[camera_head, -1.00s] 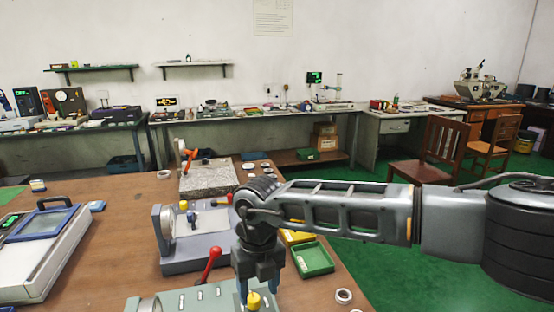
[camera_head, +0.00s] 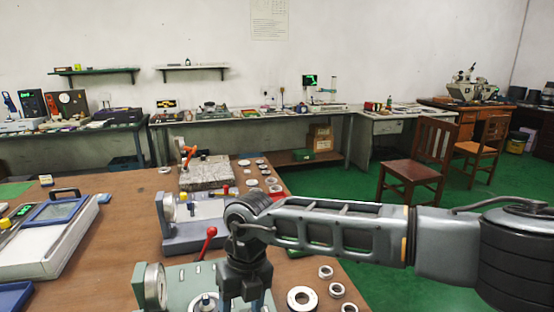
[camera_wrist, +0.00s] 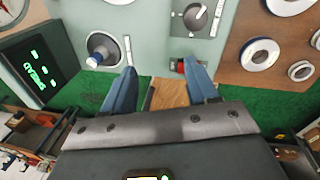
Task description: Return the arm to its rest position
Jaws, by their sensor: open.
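My arm (camera_head: 340,232) stretches in from the right across the head view, with my gripper (camera_head: 246,303) low over the front of the workbench. The gripper points down, and its fingertips run to the bottom edge of the picture. In the wrist view the two blue fingers (camera_wrist: 162,85) are apart with nothing held between them. Beyond them is a pale green device panel (camera_wrist: 150,30) with a dark knob (camera_wrist: 195,17) and a round post (camera_wrist: 103,48). Whether the fingers touch the panel cannot be told.
The green gauge fixture (camera_head: 178,285) and grey fixture (camera_head: 190,235) with a red lever lie close to the gripper. Several metal rings, including a large one (camera_head: 302,298), lie right of it. A granite block (camera_head: 208,173) stands behind. Green floor (camera_head: 385,285) is open at right.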

